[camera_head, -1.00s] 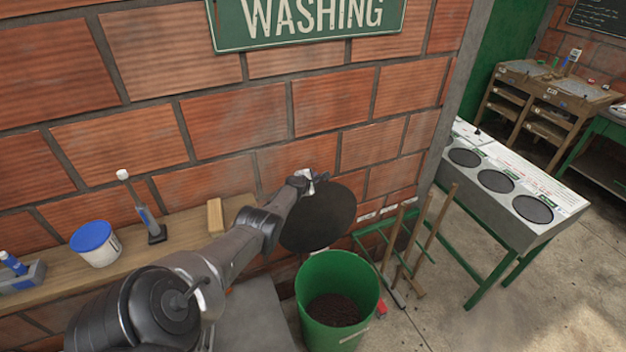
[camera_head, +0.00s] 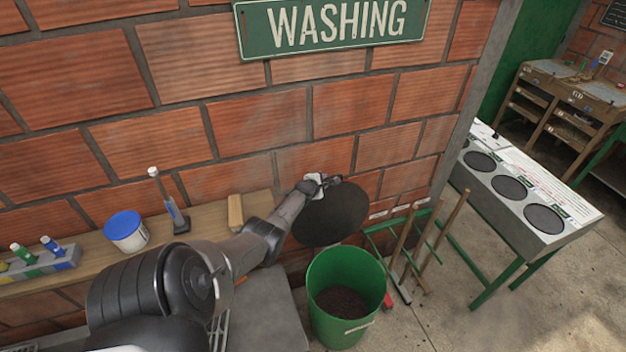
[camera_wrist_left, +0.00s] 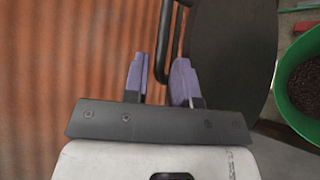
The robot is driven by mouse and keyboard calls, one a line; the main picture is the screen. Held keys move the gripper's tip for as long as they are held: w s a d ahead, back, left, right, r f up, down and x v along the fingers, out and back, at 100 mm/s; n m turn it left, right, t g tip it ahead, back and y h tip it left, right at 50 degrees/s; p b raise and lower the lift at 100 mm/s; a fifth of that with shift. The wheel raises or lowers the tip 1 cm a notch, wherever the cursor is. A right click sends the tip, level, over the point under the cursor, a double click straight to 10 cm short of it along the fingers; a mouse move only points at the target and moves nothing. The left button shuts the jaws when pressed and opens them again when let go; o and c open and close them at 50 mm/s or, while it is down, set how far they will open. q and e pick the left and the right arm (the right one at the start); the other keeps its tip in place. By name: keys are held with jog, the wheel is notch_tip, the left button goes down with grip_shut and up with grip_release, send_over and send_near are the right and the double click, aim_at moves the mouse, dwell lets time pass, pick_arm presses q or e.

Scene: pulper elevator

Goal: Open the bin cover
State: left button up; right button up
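The bin cover (camera_head: 331,214) is a dark round disc standing raised near the brick wall, behind the green bin (camera_head: 346,290). The bin's mouth is uncovered and shows dark brown contents. My left gripper (camera_head: 330,183) is at the cover's upper edge. In the left wrist view, my left gripper (camera_wrist_left: 160,80) has its two purple fingers apart, with the cover's thin black handle (camera_wrist_left: 163,55) between or just beyond them. A gap shows beside the handle, and the cover (camera_wrist_left: 235,60) fills the right side. My right gripper is not in view.
A wooden shelf (camera_head: 90,248) with a blue-lidded tub (camera_head: 126,231) and a brush (camera_head: 174,208) runs along the wall at left. Wooden-handled tools on a green rack (camera_head: 420,240) stand right of the bin. A table with round openings (camera_head: 520,195) is farther right.

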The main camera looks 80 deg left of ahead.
pick_arm(q)
jog(key=p+v, duration=0.6)
jog(key=v, duration=0.2)
jog(key=shift+p, duration=0.3)
jog(key=shift+s+d, duration=0.1)
dwell(0.4)
